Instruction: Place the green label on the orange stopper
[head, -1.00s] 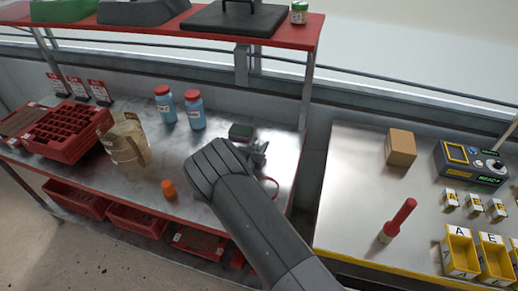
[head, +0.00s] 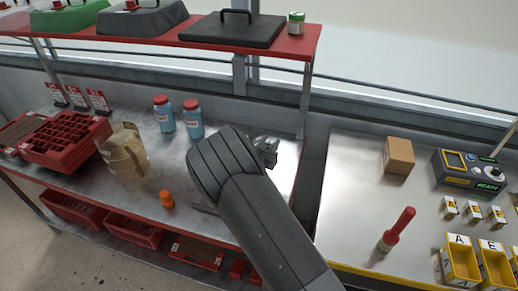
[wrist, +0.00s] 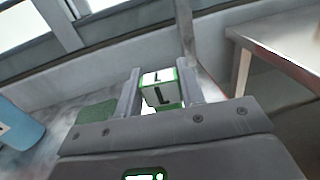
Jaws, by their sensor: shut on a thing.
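In the wrist view, my gripper (wrist: 160,92) is shut on the green label (wrist: 158,94), a small white block with green edges and a black L. It is held between the two fingers, above the bench. In the head view my gripper (head: 266,148) shows only in part past my forearm, and the label cannot be made out there. The orange stopper (head: 167,201) stands on the left bench near its front edge, to the left of my arm and apart from my gripper. The stopper is not seen in the wrist view.
A beige jug (head: 124,155) stands behind and left of the stopper. Two blue bottles (head: 194,120) stand at the back. A green pad (wrist: 97,113) lies beside my gripper. A red shelf (head: 200,45) overhangs the bench; a gap separates the right bench (head: 340,200).

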